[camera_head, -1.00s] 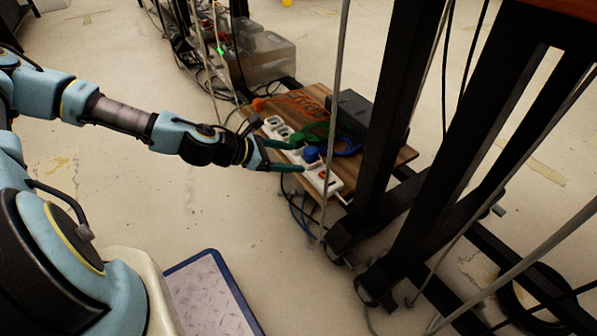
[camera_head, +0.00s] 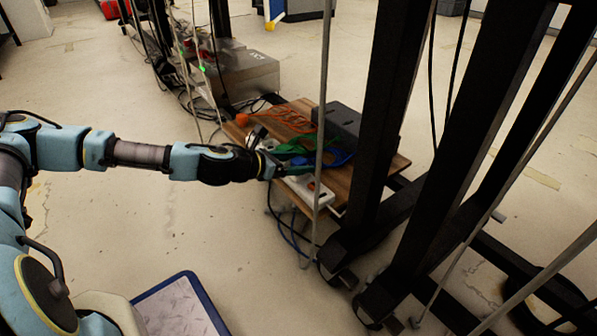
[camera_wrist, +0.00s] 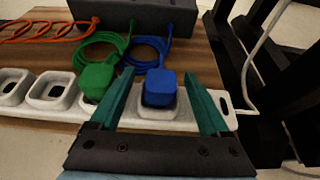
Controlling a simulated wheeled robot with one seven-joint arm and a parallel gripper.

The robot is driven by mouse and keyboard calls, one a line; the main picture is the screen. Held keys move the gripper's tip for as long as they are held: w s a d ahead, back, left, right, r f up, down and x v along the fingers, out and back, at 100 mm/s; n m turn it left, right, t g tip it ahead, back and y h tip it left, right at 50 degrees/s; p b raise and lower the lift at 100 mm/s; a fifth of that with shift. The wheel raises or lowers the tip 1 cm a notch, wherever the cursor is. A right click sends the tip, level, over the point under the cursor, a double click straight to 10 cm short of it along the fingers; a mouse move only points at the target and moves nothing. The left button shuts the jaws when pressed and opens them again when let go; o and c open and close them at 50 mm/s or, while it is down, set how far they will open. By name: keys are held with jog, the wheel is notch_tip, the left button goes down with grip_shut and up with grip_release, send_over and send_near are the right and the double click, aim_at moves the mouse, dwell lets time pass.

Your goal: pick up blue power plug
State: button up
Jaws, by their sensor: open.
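The blue power plug (camera_wrist: 160,88) sits in a white power strip (camera_wrist: 52,92) in the wrist view, with its blue cable coiled behind it. My gripper (camera_wrist: 160,92) is open, with one green finger on each side of the plug. A gap shows on both sides, wider on the right, and I see no contact. In the head view my gripper (camera_head: 290,171) is over the near side of the strip (camera_head: 310,190), and the blue plug is hidden there behind the gripper and a grey pole.
A green plug (camera_wrist: 97,78) sits just left of my left finger. An orange cable (camera_head: 283,116) and a dark box (camera_head: 341,122) lie on the wooden board (camera_head: 345,187). A grey pole (camera_head: 322,110) and black frame posts (camera_head: 375,120) stand close on the right.

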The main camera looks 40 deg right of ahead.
aim_at(307, 163)
jog(key=b+x, duration=0.2)
jog(key=x, duration=0.1)
jog(key=shift+d+f, duration=0.2)
jog(key=shift+f, duration=0.1)
jog(key=shift+d, duration=0.25)
jog(key=shift+r, duration=0.1)
grip_shut()
